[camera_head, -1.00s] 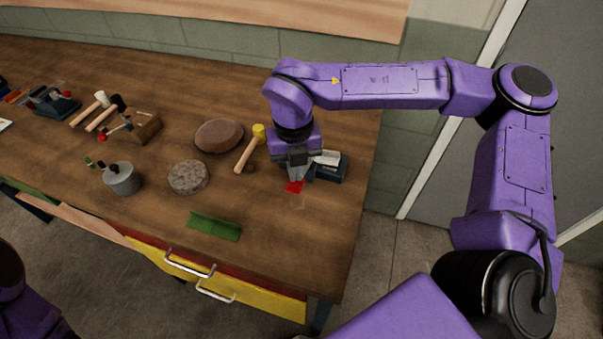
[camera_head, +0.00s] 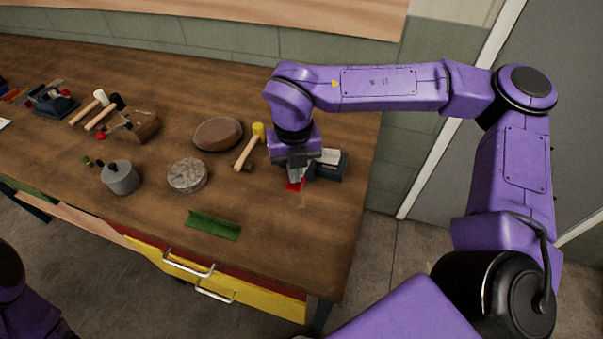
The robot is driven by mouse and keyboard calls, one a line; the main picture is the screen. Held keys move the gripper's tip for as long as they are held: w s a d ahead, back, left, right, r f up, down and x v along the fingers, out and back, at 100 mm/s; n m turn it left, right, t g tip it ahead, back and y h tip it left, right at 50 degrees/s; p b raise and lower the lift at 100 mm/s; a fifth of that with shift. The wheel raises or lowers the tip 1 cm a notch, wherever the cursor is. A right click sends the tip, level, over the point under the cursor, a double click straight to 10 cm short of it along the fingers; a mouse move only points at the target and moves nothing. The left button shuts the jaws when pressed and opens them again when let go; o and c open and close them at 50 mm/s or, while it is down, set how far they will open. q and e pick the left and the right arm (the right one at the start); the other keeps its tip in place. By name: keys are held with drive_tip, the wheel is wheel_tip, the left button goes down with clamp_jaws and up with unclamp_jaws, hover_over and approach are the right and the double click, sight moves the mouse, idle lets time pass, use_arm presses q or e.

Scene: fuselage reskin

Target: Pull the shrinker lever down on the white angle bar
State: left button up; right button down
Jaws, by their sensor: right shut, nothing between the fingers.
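The shrinker (camera_head: 331,168) is a dark machine with a pale top, near the right end of the bench. My right gripper (camera_head: 296,179) points down at its left front side and covers part of it. The gripper is shut with nothing between its fingers. A red piece (camera_head: 294,187), which looks like the lever's end, shows right at the fingertips; whether they touch it I cannot tell. I cannot make out a white angle bar for certain. A green angle piece (camera_head: 213,225) lies near the bench's front edge. My left gripper is out of view; only part of that arm shows at lower left.
On the wooden bench (camera_head: 270,235) left of my right gripper are a yellow-headed mallet (camera_head: 250,147), a brown round pad (camera_head: 218,134), a grey round block (camera_head: 187,175) and a grey pot (camera_head: 120,177). More mallets and another dark machine (camera_head: 54,103) stand farther left. The bench's front right is clear.

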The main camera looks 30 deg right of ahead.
sight(295, 187)
drive_tip(key=shift+f+b, duration=1.7)
drive_tip(key=shift+f, duration=1.15)
drive_tip(key=shift+r, duration=0.2)
wheel_tip(295, 187, up, 4)
drive_tip(key=p, duration=0.4)
wheel_tip(295, 187, up, 7)
drive_tip(key=p, duration=0.6)
